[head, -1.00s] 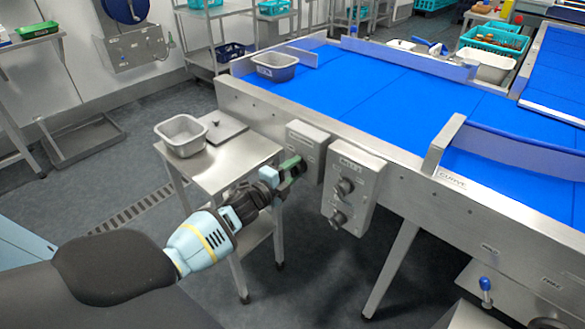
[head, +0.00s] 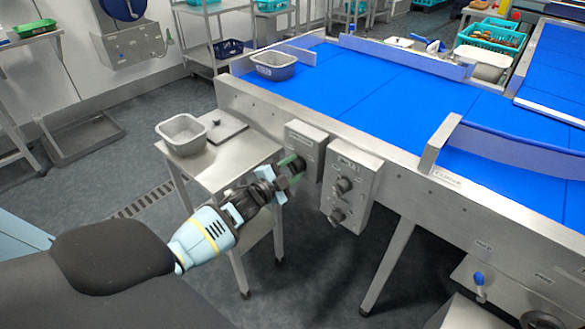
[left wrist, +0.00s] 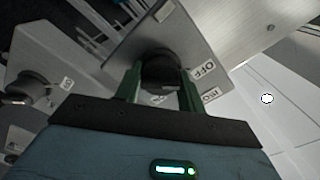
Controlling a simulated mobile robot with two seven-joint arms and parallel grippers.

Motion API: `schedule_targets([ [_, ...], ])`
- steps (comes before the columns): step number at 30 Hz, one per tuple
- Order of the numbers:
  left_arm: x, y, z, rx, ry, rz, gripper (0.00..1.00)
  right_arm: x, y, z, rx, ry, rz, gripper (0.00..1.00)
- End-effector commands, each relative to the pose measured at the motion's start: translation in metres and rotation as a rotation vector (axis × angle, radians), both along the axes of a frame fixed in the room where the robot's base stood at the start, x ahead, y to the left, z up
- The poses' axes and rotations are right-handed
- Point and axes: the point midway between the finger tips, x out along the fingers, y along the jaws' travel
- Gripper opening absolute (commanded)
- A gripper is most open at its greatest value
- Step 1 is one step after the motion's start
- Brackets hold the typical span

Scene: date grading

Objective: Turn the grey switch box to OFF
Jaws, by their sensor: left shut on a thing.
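The grey switch box (head: 308,142) is fixed to the side of the blue-belt conveyor, left of a second control box. Its black rotary knob shows in the left wrist view (left wrist: 160,72), with an OFF label (left wrist: 203,70) and another label below it. My left gripper (head: 293,166) is at the front of the box, its green fingers on either side of the knob and shut on it. The knob's pointer is hidden, so I cannot tell its setting. My right gripper is not in view.
A second control box (head: 352,185) with two knobs is close on the right. A steel side table (head: 225,165) with a grey tub (head: 183,134) and a flat lid stands left of the gripper. The conveyor (head: 400,160) edge is just behind the box.

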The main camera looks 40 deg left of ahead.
Motion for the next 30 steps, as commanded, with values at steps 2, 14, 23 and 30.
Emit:
schedule_targets([
  [2,0.000,0.000,0.000,-0.007,0.001,0.001,0.17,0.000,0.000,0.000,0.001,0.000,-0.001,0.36],
  [14,0.000,0.000,0.000,-0.007,0.001,0.001,0.55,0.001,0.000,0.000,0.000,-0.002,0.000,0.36],
  [23,0.000,0.000,0.000,-0.005,0.000,0.000,0.61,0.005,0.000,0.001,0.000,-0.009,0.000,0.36],
  [30,-0.015,0.001,0.000,-0.004,0.001,-0.001,0.61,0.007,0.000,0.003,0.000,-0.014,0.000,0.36],
])
